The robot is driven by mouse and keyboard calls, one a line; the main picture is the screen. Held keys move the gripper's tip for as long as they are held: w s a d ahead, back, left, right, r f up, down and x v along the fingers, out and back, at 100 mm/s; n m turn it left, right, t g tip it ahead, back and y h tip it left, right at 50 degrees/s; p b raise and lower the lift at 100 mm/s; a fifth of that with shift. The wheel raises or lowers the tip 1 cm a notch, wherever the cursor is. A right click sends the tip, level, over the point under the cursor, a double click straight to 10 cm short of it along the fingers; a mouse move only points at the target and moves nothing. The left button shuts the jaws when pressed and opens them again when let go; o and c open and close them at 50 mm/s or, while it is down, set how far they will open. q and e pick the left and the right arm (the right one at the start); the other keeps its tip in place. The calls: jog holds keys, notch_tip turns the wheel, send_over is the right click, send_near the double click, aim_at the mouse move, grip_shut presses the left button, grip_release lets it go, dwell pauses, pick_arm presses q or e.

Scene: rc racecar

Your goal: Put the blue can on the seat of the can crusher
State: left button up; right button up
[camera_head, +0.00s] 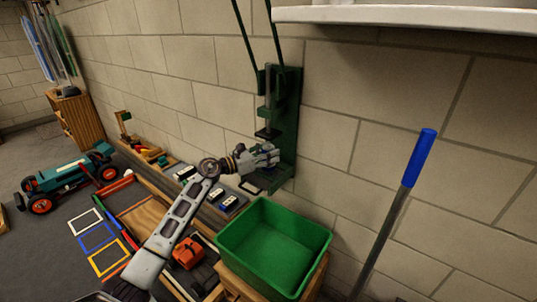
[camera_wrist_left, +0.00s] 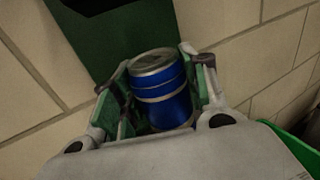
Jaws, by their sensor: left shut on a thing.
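The green can crusher (camera_head: 290,115) is fixed upright on the block wall, with its pressing part (camera_head: 268,132) above the lower end. My left gripper (camera_head: 268,157) is at the crusher's lower part, just below the pressing part. In the left wrist view, my left gripper (camera_wrist_left: 158,85) is shut on the blue can (camera_wrist_left: 162,95), whose silver lid shows. Part of the green crusher (camera_wrist_left: 120,35) shows behind the can. In the head view the gripper hides the can and much of the seat; I cannot tell whether the can touches the seat. My right gripper is not in view.
An empty green bin (camera_head: 272,250) stands on a wooden support below the crusher. A blue-handled pole (camera_head: 400,200) leans at the right. A white basin or shelf (camera_head: 400,14) juts out above. A low bench with an orange object (camera_head: 188,252) and a toy-like car (camera_head: 65,180) are at left.

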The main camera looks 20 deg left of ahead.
pick_arm(q)
jog(key=shift+f, duration=0.1)
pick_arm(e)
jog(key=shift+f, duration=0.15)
pick_arm(q)
jog(key=o, duration=0.7)
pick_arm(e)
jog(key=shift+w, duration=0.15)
pick_arm(q)
jog(key=shift+s+a, duration=0.1)
jog(key=p+v, duration=0.1)
jog(key=v, duration=0.6)
jog(key=shift+s+a, duration=0.1)
jog(key=shift+s, duration=0.05)
jog(key=shift+v, duration=1.75)
jog(key=shift+s+a, duration=0.3)
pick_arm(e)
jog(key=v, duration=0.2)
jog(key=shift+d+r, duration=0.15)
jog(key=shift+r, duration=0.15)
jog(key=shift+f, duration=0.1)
